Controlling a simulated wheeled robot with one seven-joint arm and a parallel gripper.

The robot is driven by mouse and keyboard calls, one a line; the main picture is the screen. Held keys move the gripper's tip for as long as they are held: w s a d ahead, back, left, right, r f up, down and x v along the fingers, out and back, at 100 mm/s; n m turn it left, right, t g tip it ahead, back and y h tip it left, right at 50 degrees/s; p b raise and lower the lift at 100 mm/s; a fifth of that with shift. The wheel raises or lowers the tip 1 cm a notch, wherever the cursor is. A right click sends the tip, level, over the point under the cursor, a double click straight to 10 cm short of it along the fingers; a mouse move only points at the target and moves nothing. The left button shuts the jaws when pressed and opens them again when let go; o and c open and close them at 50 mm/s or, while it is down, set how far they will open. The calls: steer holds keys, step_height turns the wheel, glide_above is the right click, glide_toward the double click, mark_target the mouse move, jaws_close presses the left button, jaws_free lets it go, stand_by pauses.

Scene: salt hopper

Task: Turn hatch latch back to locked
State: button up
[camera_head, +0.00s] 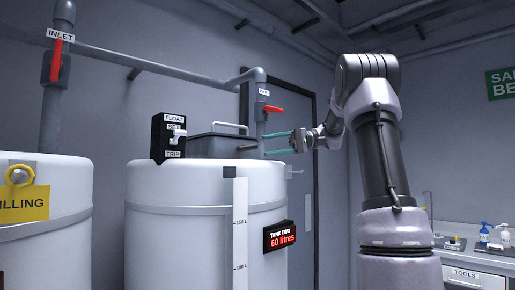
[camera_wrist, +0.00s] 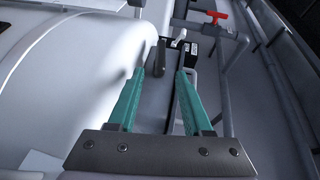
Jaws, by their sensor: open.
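The dark hatch (camera_head: 208,147) with a light bar handle sits on top of the white tank two (camera_head: 170,185). A short grey lever, which looks like the hatch latch (camera_head: 247,148), sticks out at the hatch's right side. In the wrist view a dark lever with a rounded end, likely the same latch (camera_wrist: 160,58), stands just beyond the fingertips, in line with the gap. My gripper (camera_head: 265,144) has its teal fingers open and empty, pointing left toward the latch. The fingers also show in the wrist view (camera_wrist: 160,75). The latch's locked marking cannot be seen.
A pipe with a red valve handle (camera_head: 273,109) runs down close by my fingers; a red handle also shows in the wrist view (camera_wrist: 217,15). A black float switch box (camera_head: 168,137) stands on the tank's left side. A red-lit display (camera_head: 280,237) reads 60 litres.

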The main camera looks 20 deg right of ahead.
steer(key=shift+w+d+r, duration=0.1)
steer(key=shift+d+r, duration=0.05)
steer(key=shift+d, duration=0.7)
steer(key=shift+w+d+r, duration=0.1)
steer(key=shift+d+r, duration=0.05)
steer(key=shift+d, duration=0.7)
